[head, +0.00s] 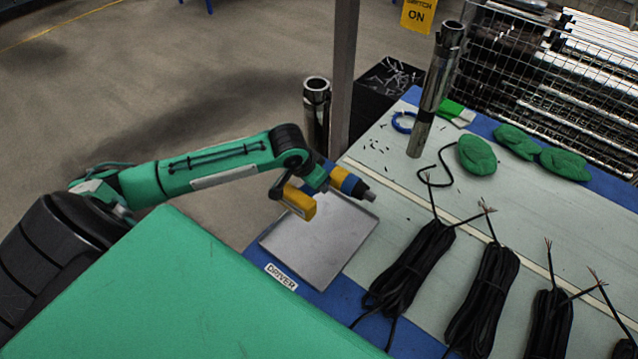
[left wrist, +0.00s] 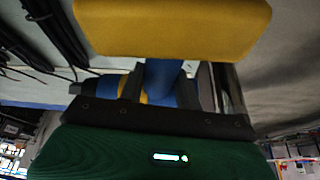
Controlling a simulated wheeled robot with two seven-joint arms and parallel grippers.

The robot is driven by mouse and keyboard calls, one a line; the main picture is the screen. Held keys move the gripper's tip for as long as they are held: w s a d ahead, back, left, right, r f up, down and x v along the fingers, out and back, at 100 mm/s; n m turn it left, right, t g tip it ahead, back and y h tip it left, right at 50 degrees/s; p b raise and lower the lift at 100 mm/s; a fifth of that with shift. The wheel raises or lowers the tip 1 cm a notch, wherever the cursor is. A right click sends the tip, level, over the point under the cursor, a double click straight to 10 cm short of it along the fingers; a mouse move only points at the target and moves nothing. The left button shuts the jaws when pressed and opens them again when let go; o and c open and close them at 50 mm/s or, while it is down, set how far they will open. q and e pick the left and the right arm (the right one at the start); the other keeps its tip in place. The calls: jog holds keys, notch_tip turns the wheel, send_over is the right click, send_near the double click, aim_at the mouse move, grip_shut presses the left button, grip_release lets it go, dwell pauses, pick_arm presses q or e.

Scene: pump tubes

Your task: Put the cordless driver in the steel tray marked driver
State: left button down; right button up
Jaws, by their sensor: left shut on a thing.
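The cordless driver (head: 347,181), yellow and blue with a dark nose, is held in the air above the steel tray (head: 318,256), its nose pointing right. My left gripper (head: 318,177) is shut on the driver. In the left wrist view the driver's yellow battery block (left wrist: 172,28) fills the top and its blue grip (left wrist: 163,77) sits between the fingers. The tray looks empty and lies flat at the bench's left edge, with a DRIVER label (head: 281,277) in front of it. My right gripper is not in view.
Several bundled black cables (head: 411,264) lie right of the tray. A steel tube (head: 433,95) stands upright on the bench, and another (head: 317,112) stands behind the tray near a post (head: 343,75).

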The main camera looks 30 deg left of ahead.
pick_arm(q)
notch_tip(320, 180, down, 14)
jog(key=shift+r, duration=0.15)
jog(key=shift+f, duration=0.9)
jog(key=shift+f+p, duration=0.3)
jog(key=shift+f, duration=1.25)
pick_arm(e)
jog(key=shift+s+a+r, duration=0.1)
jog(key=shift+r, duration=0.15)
